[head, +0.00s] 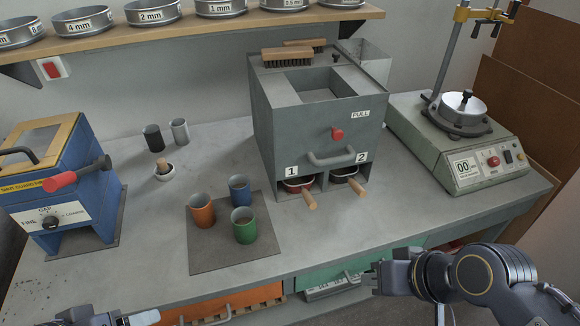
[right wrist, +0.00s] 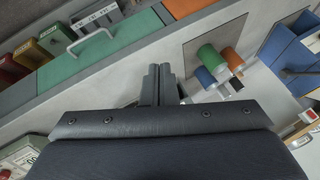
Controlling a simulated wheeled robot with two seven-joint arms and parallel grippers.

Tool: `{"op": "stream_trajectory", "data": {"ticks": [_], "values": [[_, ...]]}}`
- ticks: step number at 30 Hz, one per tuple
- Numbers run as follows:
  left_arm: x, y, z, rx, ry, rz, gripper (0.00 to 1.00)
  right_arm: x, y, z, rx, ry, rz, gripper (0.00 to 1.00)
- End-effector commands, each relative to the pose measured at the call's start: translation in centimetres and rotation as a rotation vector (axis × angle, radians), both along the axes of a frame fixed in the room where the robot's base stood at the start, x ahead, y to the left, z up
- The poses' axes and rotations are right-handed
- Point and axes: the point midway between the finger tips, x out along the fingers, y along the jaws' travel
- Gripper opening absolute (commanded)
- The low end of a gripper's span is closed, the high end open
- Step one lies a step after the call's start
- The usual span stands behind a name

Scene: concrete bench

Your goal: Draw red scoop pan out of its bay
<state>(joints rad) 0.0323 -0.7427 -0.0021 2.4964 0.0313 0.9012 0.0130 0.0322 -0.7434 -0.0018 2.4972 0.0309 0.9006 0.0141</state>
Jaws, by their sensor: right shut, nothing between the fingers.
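The red scoop pan (head: 293,184) sits in bay 1 of the grey splitter box (head: 310,140), with its wooden handle (head: 310,201) sticking out in front. A darker pan (head: 342,176) with a wooden handle sits in bay 2. My right gripper (head: 372,280) is shut and empty in front of the bench edge, below and to the right of the handles, touching neither. Its closed fingers also show in the right wrist view (right wrist: 160,85), where I cannot make out the pans. My left gripper (head: 148,318) is only partly in view at the bottom left, away from the box.
Orange, blue and green cups (head: 243,226) stand on a dark mat (head: 205,262) left of the box. A blue mill (head: 60,190) is at the left. The bench front before the handles looks clear.

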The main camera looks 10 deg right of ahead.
Motion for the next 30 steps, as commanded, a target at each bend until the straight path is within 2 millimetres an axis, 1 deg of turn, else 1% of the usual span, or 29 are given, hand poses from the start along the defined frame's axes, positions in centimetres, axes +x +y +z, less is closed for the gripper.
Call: {"op": "stream_trajectory", "data": {"ticks": [14,17,20,23,25,30], "values": [[0.0,0.0,0.0,0.0,0.0,0.0,0.7,0.0,0.0,0.0,0.0,0.0,0.001,0.0],[0.0,0.0,-0.1,0.0,0.0,0.0,0.7,0.1,0.0,-0.1,0.0,-0.003,0.004,0.1],[0.0,0.0,-0.7,0.0,0.0,0.0,0.7,1.0,0.0,-0.7,-0.011,-0.034,0.033,0.24],[0.0,0.0,-2.0,0.0,0.0,0.0,0.7,3.3,0.1,-2.0,-0.043,-0.117,0.094,0.37],[0.0,0.0,-3.2,0.0,0.0,0.0,0.7,5.6,0.2,-3.2,-0.086,-0.205,0.155,0.46],[0.0,0.0,-6.3,0.0,0.0,0.0,0.7,11.9,0.5,-6.5,-0.273,-0.455,0.31,0.47]]}}
